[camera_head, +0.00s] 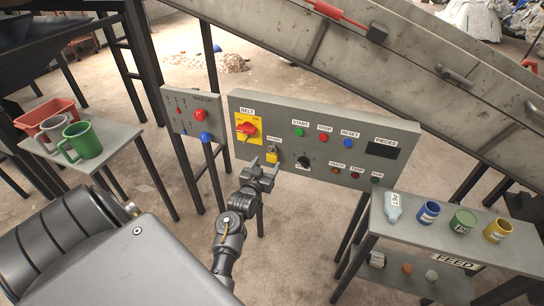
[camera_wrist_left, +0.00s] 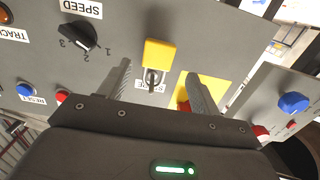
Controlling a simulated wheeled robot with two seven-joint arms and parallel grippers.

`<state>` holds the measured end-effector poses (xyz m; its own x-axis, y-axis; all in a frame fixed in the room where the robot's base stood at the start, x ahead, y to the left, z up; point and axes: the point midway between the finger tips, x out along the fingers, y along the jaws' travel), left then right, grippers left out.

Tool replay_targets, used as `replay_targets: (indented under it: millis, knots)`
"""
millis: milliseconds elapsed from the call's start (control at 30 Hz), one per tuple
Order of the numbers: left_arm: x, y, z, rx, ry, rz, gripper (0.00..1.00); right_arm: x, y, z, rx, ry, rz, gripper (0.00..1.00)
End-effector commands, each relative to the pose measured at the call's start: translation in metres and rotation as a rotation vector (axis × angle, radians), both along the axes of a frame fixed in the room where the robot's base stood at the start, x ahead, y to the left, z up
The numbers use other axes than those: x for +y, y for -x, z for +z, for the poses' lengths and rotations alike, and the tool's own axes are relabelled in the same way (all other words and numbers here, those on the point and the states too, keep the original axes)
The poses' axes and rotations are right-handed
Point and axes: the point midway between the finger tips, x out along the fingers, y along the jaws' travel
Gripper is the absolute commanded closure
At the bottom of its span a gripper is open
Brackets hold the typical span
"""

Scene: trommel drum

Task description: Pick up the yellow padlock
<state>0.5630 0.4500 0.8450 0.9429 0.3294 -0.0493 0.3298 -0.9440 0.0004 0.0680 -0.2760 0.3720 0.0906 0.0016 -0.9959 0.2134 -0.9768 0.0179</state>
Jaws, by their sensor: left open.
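The yellow padlock (camera_head: 273,155) hangs on the front of the grey control panel (camera_head: 330,125), right of and below the red belt switch. In the left wrist view the padlock (camera_wrist_left: 160,53) appears upside down, with its shackle (camera_wrist_left: 153,78) toward the gripper's body. My left gripper (camera_head: 262,174) is open and empty in front of the panel, just below the padlock in the head view. In the left wrist view the padlock lies in line with the gap between the fingers (camera_wrist_left: 160,75), apart from both. The depth left between them is hard to tell. My right gripper is out of view.
The red belt switch (camera_head: 246,128) on its yellow plate and the black speed knob (camera_head: 304,162) flank the padlock. A smaller panel (camera_head: 190,112) stands to the left. A feed table (camera_head: 455,249) with containers stands right, and a table with mugs (camera_head: 88,161) left.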

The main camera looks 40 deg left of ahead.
Motion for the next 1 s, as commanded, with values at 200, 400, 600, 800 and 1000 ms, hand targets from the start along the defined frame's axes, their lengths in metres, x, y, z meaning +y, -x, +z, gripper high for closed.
replay_targets:
  millis: [200, 400, 600, 800, 1000]
  knots:
    - [0.007, -0.032, 0.004, 0.0, 0.001, 0.0, 0.36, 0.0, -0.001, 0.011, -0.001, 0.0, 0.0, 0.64]
    - [0.009, -0.04, 0.003, -0.001, 0.0, 0.0, 0.36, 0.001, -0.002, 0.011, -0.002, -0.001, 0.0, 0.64]
    - [0.009, -0.039, 0.003, -0.001, 0.0, 0.0, 0.44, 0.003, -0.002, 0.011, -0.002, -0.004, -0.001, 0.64]
    - [0.009, -0.039, 0.003, -0.001, 0.0, 0.0, 0.7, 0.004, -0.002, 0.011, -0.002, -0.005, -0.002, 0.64]
    - [0.009, -0.039, 0.003, -0.002, -0.001, 0.0, 0.88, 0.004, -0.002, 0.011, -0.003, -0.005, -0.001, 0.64]
